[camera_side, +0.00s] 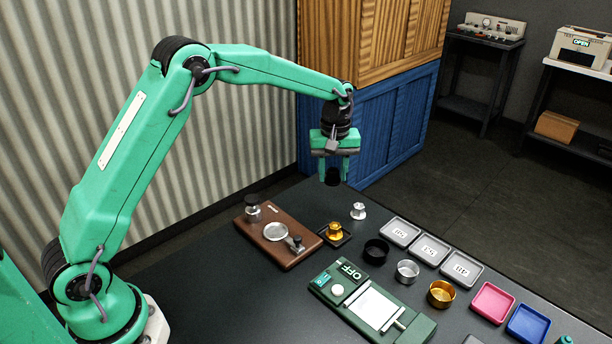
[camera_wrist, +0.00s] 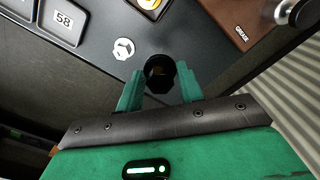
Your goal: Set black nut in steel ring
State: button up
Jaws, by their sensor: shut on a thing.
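My gripper (camera_side: 334,168) is shut on the black nut (camera_side: 332,177) and holds it in the air above the far part of the dark table. In the wrist view the black nut (camera_wrist: 157,67) sits between the two green fingertips (camera_wrist: 160,78). The steel ring (camera_side: 407,272) is an open silver cup shape on the table, between a black ring (camera_side: 376,251) and a gold ring (camera_side: 441,294). It lies nearer the side camera than my gripper and to its right. It is out of the wrist view.
A silver nut (camera_side: 358,211) stands on the table; a gold nut (camera_side: 335,231) stands on a dark pad. A brown board (camera_side: 280,251) with tools is at left. Labelled grey trays (camera_side: 400,232), pink (camera_side: 493,303) and blue trays (camera_side: 528,324) are at right. A green device (camera_side: 372,306) lies in front.

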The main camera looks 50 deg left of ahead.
send_over(276, 232)
notch_tip(276, 232, down, 2)
jog(key=shift+f, duration=0.2)
jog(key=shift+f, duration=0.1)
dwell(0.4)
jog(key=shift+f, duration=2.05)
jog(key=shift+f, duration=0.75)
dwell(1.7)
jog(key=o, duration=1.5)
jog(key=shift+r, duration=0.2)
notch_tip(276, 232, up, 7)
